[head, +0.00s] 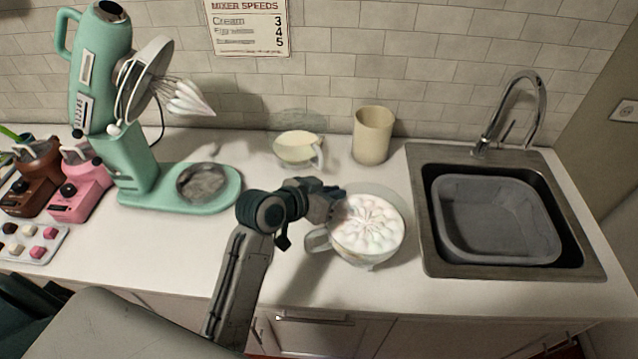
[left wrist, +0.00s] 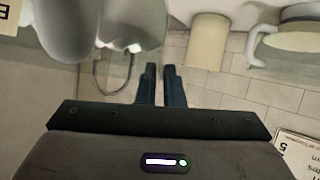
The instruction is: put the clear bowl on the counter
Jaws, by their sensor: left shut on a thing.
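The clear bowl (head: 368,246), with a side handle and swirled white-pink cream inside, is over the white counter (head: 300,290), left of the sink. My left gripper (head: 335,200) is at the bowl's upper left rim and is shut on it. I cannot tell whether the bowl's base touches the counter. In the left wrist view, turned upside down, the fingertips (left wrist: 160,72) are close together and the bowl (left wrist: 95,30) fills the upper left. My right gripper is not in view.
A beige canister (head: 371,136) and another clear bowl with cream-coloured contents (head: 297,151) stand behind. The sink (head: 500,220) with a grey basin is at the right. A green mixer (head: 140,170) stands at the left. The front counter below the bowl is clear.

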